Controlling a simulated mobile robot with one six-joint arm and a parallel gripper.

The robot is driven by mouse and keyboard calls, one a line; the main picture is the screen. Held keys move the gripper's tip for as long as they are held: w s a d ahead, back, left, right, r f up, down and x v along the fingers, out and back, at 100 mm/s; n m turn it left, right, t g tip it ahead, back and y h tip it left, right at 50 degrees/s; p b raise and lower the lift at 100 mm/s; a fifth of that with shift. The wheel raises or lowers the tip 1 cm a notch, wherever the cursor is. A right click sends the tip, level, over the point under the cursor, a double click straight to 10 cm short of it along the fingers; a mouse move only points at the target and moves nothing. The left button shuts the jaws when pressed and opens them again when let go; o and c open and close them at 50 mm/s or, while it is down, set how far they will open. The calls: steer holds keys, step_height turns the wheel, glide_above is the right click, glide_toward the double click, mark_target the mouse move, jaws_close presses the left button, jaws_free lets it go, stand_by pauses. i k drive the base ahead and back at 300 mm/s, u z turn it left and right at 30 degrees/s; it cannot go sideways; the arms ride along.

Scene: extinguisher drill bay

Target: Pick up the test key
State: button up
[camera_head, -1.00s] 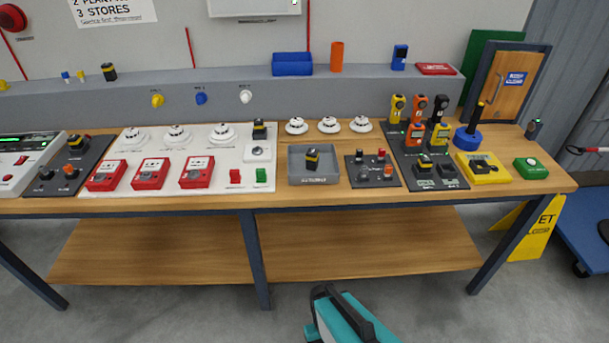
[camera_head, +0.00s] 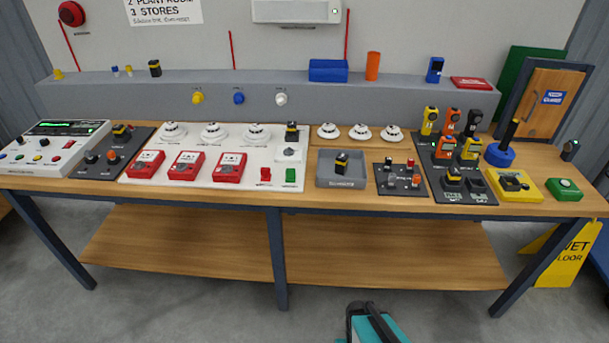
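No piece carries a readable test key label, so I cannot tell which one is the test key. Several small black-and-yellow pieces look alike. One piece (camera_head: 341,163) stands in the grey tray (camera_head: 326,183) at mid-bench. Another piece (camera_head: 291,132) stands on the white detector board (camera_head: 215,157). A third piece (camera_head: 453,175) sits on the dark rack (camera_head: 428,168) at the right, and others are on the left panel and back ledge. A teal and black part of my arm shows at the bottom edge, well in front of the bench. My gripper's fingers are not visible.
Red call points (camera_head: 187,166), white detectors (camera_head: 257,134) and a control panel (camera_head: 55,145) crowd the bench's left half. A dark switch panel (camera_head: 401,179) and yellow box (camera_head: 514,186) lie right. A yellow wet-floor sign (camera_head: 567,255) stands beside the bench. The lower shelf (camera_head: 385,250) is bare.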

mark_target(291, 173)
steer(key=u, duration=0.5)
steer(key=i, duration=1.1)
steer(key=z, duration=0.25)
steer(key=k, duration=0.95)
steer(key=u, duration=0.15)
steer(key=i, duration=0.5)
